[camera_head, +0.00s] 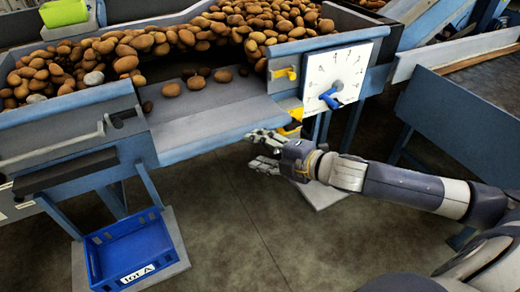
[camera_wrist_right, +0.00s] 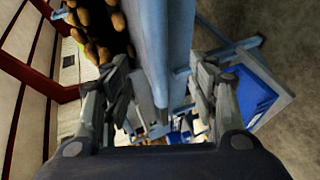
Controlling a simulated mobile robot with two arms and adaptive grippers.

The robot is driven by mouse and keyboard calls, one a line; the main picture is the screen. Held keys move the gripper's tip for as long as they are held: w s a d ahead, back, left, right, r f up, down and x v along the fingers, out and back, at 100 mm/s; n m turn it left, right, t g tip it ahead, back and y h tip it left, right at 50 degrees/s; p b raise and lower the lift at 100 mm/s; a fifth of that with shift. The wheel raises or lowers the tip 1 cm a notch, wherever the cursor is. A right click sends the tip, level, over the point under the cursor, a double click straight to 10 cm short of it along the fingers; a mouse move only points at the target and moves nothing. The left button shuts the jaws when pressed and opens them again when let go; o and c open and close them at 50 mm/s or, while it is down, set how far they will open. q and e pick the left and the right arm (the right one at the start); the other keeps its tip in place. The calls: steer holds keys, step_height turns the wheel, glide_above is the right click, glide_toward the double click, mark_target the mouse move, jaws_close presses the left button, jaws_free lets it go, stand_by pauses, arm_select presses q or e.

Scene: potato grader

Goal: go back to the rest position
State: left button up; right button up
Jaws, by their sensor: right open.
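My right gripper (camera_head: 264,151) is open and empty in the head view, in front of the grader's chute and below the white dial plate. Its arm comes in from the right. In the right wrist view the two fingers (camera_wrist_right: 160,85) stand wide apart with nothing between them, and the grader's blue frame shows beyond them. The left gripper is not in either view.
The potato grader (camera_head: 215,118) fills the back left with many potatoes (camera_head: 250,22). A dial (camera_head: 345,65) with a blue pointer is on its side. A blue crate (camera_head: 130,247) marked LOT A stands on the floor at left. A blue table (camera_head: 460,115) is at right. The middle floor is clear.

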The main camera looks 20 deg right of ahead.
stand_by(0.3)
steer(key=d+f+m+g+h+p, duration=0.1)
steer(key=d+f+m+h, duration=0.35)
steer(key=f, duration=0.75)
steer(key=d+f+m+g+h, duration=0.1)
steer(key=d+f+m, duration=0.55)
steer(key=f, duration=0.65)
steer(key=s+d+f+m+g+h, duration=0.1)
steer(key=s+d+f, duration=0.15)
steer(key=f, duration=0.25)
steer(key=s+d+f+m+g, duration=0.1)
steer(key=s+f, duration=0.2)
steer(key=f, duration=0.3)
steer(key=s+a+f+m+g+p, duration=0.1)
steer(key=s+a+f+m+g, duration=0.1)
steer(key=s+f, duration=0.75)
steer(key=s+a+f+m+g, duration=0.1)
steer(key=s+a+f, duration=0.3)
steer(key=s, duration=0.6)
steer(key=s+a+f+m+g, duration=0.1)
steer(key=s+a+f+g, duration=0.2)
steer(key=s, duration=0.7)
steer(key=s+a+f+m+g+p, duration=0.1)
steer(key=s+a+f, duration=0.4)
steer(key=s, duration=0.5)
steer(key=shift+f+m+g, duration=0.5)
steer(key=shift+f+m, duration=0.1)
